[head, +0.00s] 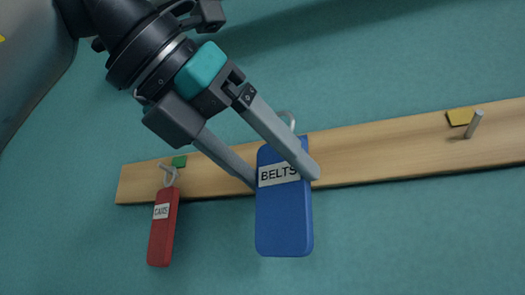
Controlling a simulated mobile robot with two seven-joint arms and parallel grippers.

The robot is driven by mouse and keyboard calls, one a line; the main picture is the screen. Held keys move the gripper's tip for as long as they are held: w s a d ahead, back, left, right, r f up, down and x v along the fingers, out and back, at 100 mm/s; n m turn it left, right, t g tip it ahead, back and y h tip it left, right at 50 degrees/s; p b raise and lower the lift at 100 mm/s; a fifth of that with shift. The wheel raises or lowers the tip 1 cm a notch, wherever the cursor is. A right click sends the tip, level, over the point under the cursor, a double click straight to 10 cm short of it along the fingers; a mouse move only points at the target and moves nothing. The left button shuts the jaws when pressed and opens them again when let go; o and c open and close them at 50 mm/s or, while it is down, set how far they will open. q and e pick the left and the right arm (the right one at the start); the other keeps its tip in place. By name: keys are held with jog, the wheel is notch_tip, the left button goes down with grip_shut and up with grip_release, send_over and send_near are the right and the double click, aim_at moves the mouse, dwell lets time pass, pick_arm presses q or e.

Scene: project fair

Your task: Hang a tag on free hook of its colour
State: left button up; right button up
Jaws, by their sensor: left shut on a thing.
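My left gripper (281,178) is shut on a blue tag (284,225) with a white label reading BELTS. The tag hangs nearly upright in front of the wooden board, and its pale loop (287,116) shows above the fingers. I cannot tell whether a hook is behind the tag or in the loop. The right hook (474,124) is bare, beside a yellow marker (460,116). My right gripper is not in view.
The wooden board (390,151) runs across a teal wall (400,235), rising to the right in the picture. The board between the blue tag and the right hook is clear. A grey surface (28,60) fills the upper left corner.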

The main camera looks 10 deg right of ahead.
pick_arm(q)
jog(key=shift+w+d+f+p, duration=0.1)
jog(key=shift+w+d+p, duration=0.3)
jog(key=shift+w, duration=0.3)
jog(key=shift+w+d+f+p, duration=0.1)
jog(key=shift+w+d+p, duration=0.05)
jog(key=shift+w+d, duration=0.5)
jog(key=shift+w+d+p, duration=0.3)
jog(key=shift+w+d, duration=0.05)
jog(key=shift+w, duration=0.4)
jog(key=shift+w+d+f, duration=0.3)
jog(key=shift+w+f, duration=0.2)
jog(key=o, duration=1.4)
jog(key=b+v, duration=0.2)
jog(key=v, duration=1.3)
jog(key=shift+s+r, duration=0.1)
